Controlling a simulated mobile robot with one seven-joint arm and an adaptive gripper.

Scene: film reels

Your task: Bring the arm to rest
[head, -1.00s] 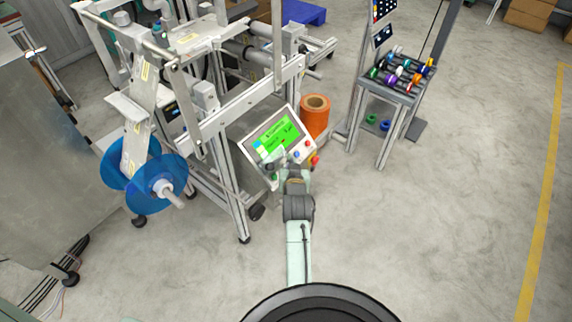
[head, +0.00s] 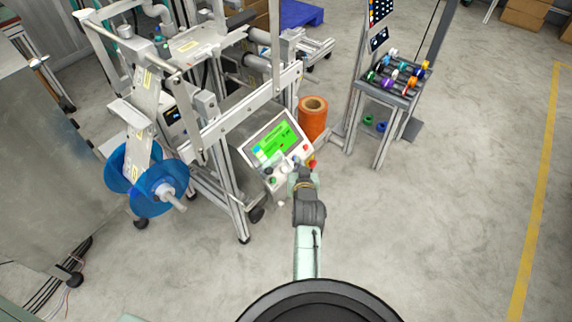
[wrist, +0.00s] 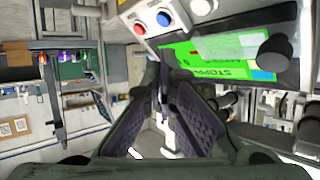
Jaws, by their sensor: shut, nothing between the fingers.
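My gripper (head: 296,168) is in front of the control panel of the machine, at the end of my outstretched arm, in the head view. In the wrist view my gripper (wrist: 163,82) has its two dark fingers together, with nothing between them. The panel's green screen (head: 274,142) is lit, and it also shows tilted in the wrist view (wrist: 222,62). A red button (wrist: 139,28) and a blue button (wrist: 163,18) lie just past the fingertips. I cannot tell whether the fingertips touch the panel.
The machine frame (head: 222,122) stands close on the left, with a blue reel (head: 158,186) on its side. An orange roll (head: 312,122) stands behind the panel. A small rack (head: 388,90) with coloured spools is at the back right. The floor (head: 440,220) at right is clear.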

